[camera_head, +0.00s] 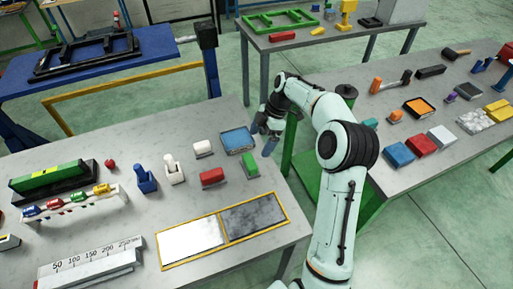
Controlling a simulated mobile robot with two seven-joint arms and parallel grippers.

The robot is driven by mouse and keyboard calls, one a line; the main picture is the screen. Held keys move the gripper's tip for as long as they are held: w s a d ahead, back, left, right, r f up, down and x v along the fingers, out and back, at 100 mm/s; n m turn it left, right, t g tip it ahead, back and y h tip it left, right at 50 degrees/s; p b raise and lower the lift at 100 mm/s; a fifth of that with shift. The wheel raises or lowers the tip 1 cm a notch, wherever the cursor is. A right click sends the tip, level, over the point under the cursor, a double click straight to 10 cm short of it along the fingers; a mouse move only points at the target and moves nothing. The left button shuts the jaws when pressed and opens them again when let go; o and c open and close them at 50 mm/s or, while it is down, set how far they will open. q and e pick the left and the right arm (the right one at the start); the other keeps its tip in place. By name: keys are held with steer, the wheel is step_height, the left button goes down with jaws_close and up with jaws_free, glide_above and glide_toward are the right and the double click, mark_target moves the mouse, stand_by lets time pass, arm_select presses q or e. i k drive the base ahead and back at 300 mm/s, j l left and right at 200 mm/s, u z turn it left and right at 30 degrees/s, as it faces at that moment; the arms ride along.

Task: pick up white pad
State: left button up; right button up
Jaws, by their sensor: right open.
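Several white pieces show, and I cannot tell for sure which is the white pad. A small white block (202,148) lies on the left grey table, left of the blue tray. A flat white block (441,136) lies on the right grey table beside a red block. A flat white panel (192,240) fills the left half of a yellow-edged frame on the left table. My right gripper (269,146) is open over the right edge of the left table, beside the blue tray and apart from all three. My left gripper is out of view.
Near the gripper are a blue tray (238,140), a green block (250,165) and a red block (212,177). Blue (399,155) and red (421,144) blocks lie on the right table. A gap with green floor separates the tables.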

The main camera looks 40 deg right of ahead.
mark_target(201, 149)
steer(key=k, duration=1.5)
